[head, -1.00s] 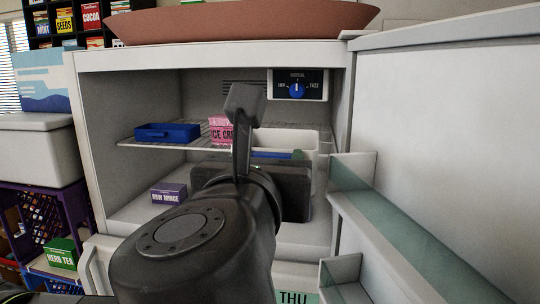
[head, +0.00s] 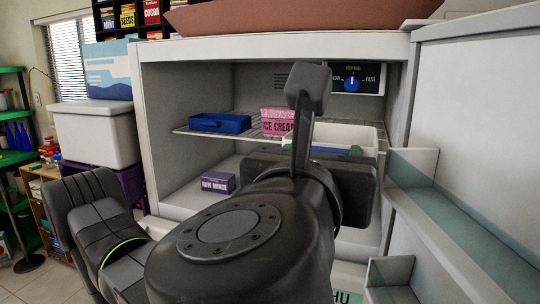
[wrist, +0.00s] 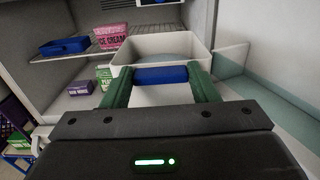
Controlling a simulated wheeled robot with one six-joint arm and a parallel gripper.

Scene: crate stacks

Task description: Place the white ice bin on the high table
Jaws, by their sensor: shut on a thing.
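The white ice bin (head: 362,137) is in the open freezer compartment, at the right end of the wire shelf level. In the wrist view the ice bin (wrist: 181,44) shows its open top, pale blue inside and a blue handle (wrist: 161,74) on its front. My gripper (wrist: 160,76) has its green fingers closed on either side of that handle. In the head view my gripper (head: 335,150) is mostly hidden behind my dark wrist. I cannot tell whether the bin touches the shelf. I cannot make out a high table.
A blue tray (head: 219,123) and a pink ice cream box (head: 277,121) sit on the wire shelf. A purple box (head: 217,183) lies below. The open freezer door (head: 478,110) with its shelves stands close on the right. A white cooler (head: 95,134) stands left.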

